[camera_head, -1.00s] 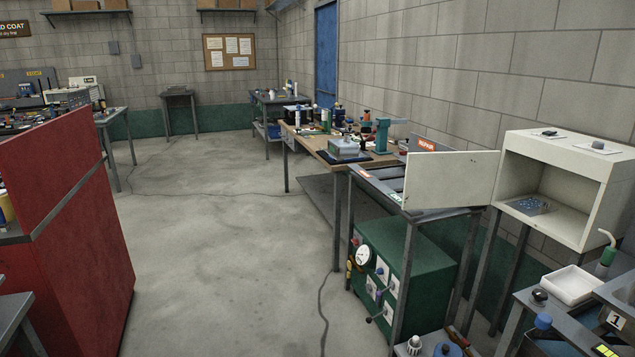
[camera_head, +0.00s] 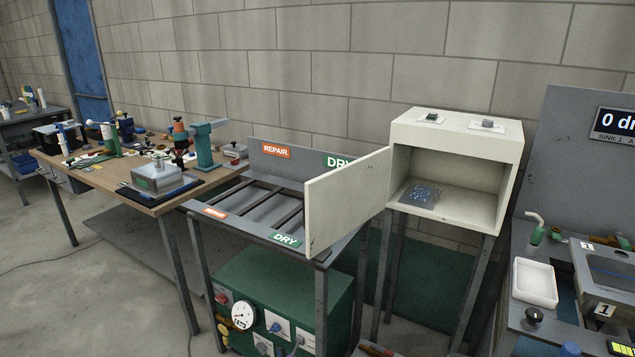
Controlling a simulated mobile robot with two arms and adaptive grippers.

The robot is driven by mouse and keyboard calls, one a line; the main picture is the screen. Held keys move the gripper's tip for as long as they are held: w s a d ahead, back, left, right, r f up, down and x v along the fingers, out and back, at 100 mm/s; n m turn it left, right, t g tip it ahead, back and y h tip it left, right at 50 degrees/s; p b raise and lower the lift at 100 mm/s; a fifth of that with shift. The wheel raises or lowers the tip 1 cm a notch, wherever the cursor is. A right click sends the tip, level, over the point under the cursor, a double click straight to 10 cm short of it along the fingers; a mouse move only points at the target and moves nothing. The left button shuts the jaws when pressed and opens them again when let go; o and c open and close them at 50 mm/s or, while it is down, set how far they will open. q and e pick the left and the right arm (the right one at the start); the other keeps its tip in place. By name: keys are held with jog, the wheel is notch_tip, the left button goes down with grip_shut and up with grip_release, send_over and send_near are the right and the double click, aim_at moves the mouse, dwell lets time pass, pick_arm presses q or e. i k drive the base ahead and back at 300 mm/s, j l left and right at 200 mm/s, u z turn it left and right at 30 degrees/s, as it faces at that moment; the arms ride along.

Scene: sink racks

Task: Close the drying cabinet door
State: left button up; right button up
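The drying cabinet (camera_head: 458,130) is a white box on dark legs, right of centre against the block wall. Its white door (camera_head: 346,200) stands wide open, swung out to the left from the left side of the opening. Inside, a small grey plate with blue bits (camera_head: 422,194) lies on the cabinet floor. Two small items (camera_head: 431,118) sit on the cabinet's top. Neither of my grippers is in view.
A rack table with REPAIR and DRY labels (camera_head: 275,151) stands behind and left of the door, above a green box with a gauge (camera_head: 243,316). A cluttered wooden workbench (camera_head: 130,187) is at left. A white tray (camera_head: 535,283) and a sink (camera_head: 610,272) are at right. Floor is open at lower left.

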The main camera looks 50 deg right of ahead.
aim_at(336, 202)
jog(key=i+z, duration=0.2)
jog(key=i, duration=0.25)
jog(key=i+j+z, duration=0.2)
jog(key=i, duration=0.3)
jog(key=i+z, duration=0.2)
jog(key=i, duration=0.25)
jog(key=i+z, duration=0.2)
jog(key=z, duration=0.25)
jog(key=i+j+z, duration=0.1)
jog(key=z, duration=0.3)
jog(key=i+j+z, duration=0.2)
jog(key=z, duration=0.25)
jog(key=i+j+z, duration=0.15)
jog(key=z, duration=0.25)
jog(key=i+j+z, duration=0.1)
jog(key=j+z, duration=0.2)
jog(key=z, duration=0.15)
jog(key=i+j+z, duration=0.2)
jog(key=z, duration=0.3)
jog(key=i+j+z, duration=0.2)
jog(key=z, duration=0.3)
jog(key=j, duration=0.1)
